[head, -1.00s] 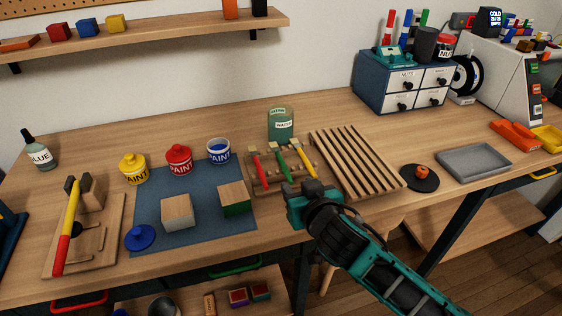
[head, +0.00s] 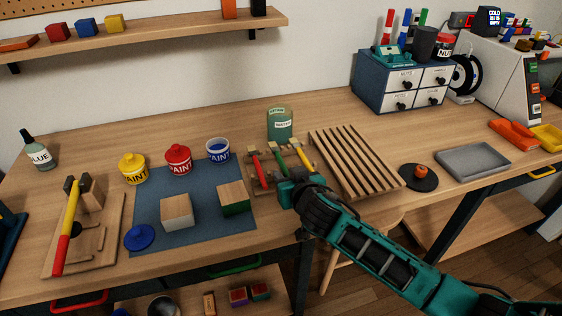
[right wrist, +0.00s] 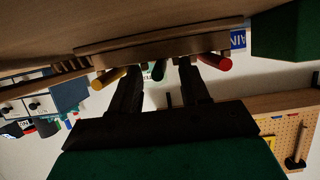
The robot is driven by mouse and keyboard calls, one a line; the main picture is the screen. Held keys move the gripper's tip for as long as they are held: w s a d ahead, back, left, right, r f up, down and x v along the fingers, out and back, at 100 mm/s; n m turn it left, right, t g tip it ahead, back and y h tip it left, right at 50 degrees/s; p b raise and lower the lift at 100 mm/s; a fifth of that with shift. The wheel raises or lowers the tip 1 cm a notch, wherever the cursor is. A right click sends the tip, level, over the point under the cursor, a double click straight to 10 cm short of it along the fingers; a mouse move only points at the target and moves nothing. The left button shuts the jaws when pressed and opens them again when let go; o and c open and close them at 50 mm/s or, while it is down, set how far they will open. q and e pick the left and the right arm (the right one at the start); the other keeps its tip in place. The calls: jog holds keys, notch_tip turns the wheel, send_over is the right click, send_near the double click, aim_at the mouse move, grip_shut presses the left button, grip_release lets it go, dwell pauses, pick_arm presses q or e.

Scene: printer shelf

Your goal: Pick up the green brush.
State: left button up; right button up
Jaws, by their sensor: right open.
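The green brush (head: 281,159) lies on a wooden brush rack (head: 262,186) between a red brush (head: 257,168) and a yellow brush (head: 302,155). My right gripper (head: 279,178) is at the rack's front edge, by the handle ends, and hides part of the green brush. In the right wrist view my right gripper (right wrist: 159,76) is open, and the end of the green handle (right wrist: 158,71) shows between its fingers. The yellow handle (right wrist: 108,77) and red handle (right wrist: 213,62) lie outside the fingers. My left gripper is not in view.
A green water pot (head: 280,125) stands behind the rack. A slatted wooden rack (head: 356,162) is close on the right. A blue mat (head: 190,239) with two blocks lies on the left, with paint pots behind it. The bench front edge runs below my arm.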

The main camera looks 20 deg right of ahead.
grip_shut()
dwell(0.3)
notch_tip(320, 180, up, 20)
dwell(0.6)
